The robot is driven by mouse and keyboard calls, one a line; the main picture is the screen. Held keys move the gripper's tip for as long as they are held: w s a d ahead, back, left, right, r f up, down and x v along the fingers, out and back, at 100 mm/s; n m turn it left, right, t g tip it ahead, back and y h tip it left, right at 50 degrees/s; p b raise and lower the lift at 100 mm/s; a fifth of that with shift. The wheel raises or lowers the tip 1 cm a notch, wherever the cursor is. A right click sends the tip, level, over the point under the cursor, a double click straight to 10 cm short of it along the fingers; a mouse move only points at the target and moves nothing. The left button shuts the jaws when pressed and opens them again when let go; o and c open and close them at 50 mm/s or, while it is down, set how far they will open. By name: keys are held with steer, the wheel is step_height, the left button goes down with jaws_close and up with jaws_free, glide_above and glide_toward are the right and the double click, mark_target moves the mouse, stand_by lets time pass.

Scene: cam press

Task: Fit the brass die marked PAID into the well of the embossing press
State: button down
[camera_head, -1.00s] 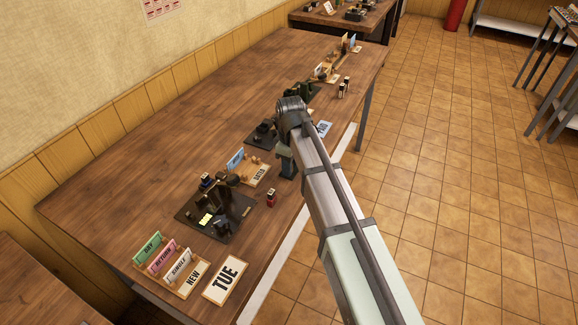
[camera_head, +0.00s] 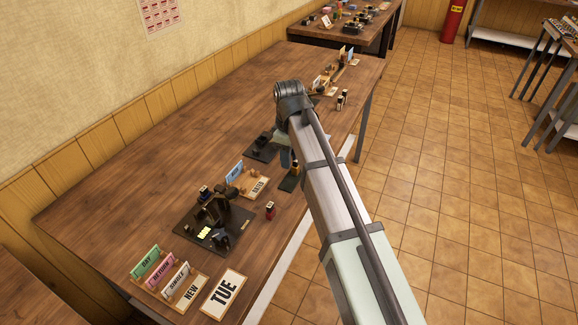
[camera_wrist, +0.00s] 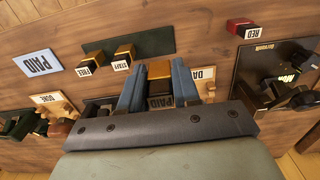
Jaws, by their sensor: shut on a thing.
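My gripper (camera_wrist: 160,88) shows in the wrist view with its two blue fingers shut on a brass-topped block with a dark front (camera_wrist: 160,72). The block is held above the table, close to a dark green mat (camera_wrist: 150,42). In the head view my arm hides most of the gripper. A dark machine (camera_head: 260,148) stands just left of the gripper there. I cannot tell for certain that it is the embossing press, and its well is not visible.
Two other brass-topped blocks, FREE (camera_wrist: 88,62) and STAFF (camera_wrist: 122,56), stand on the mat. A blue PAID card (camera_wrist: 38,62) lies beside it. The table's left part is clear.

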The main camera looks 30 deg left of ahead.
steer(key=shift+a+r, duration=0.1)
steer(key=shift+r, duration=0.35)
steer(key=shift+s+a, duration=0.15)
steer(key=shift+a, duration=0.1)
steer(key=w+a, duration=1.5)
steer(key=a, duration=0.2)
steer(key=shift+w+a, duration=0.3)
steer(key=shift+a, duration=0.05)
steer(key=shift+f, duration=0.2)
steer(key=shift+f, duration=2.75)
steer(key=shift+f, duration=1.05)
